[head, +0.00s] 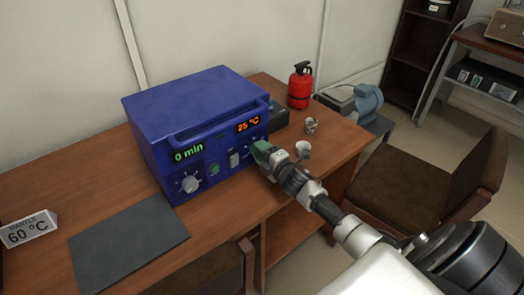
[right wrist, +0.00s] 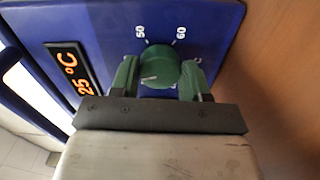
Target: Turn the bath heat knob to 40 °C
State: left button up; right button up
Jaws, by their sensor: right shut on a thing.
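The blue bath unit (head: 195,125) stands on the wooden desk with its panel facing me. Its temperature display (head: 248,125) reads 25 °C, and the same display shows in the right wrist view (right wrist: 73,72). The timer display (head: 188,152) reads 0 min. The round green heat knob (right wrist: 160,66) sits between the two green fingers of my right gripper (head: 263,152), which is shut on it. A pale mark shows at the knob's lower left in the wrist view. Dial marks 50 and 60 show beyond it; other marks are hidden. The head view hides the knob behind the gripper. My left gripper is not in view.
A dark mat (head: 128,238) and a "MANTLE 60 °C" sign (head: 28,229) lie left. A red extinguisher (head: 300,86) stands behind. A brown chair (head: 420,170) is at right.

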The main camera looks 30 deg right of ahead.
jog(key=shift+m+p, duration=0.3)
jog(key=shift+m, duration=1)
jog(key=shift+f, duration=0.1)
jog(key=o, duration=0.9)
jog(key=shift+s, duration=0.1)
jog(key=s, duration=0.7)
jog(key=s+d, duration=0.1)
jog(key=s, duration=0.2)
jog(key=shift+s, duration=0.3)
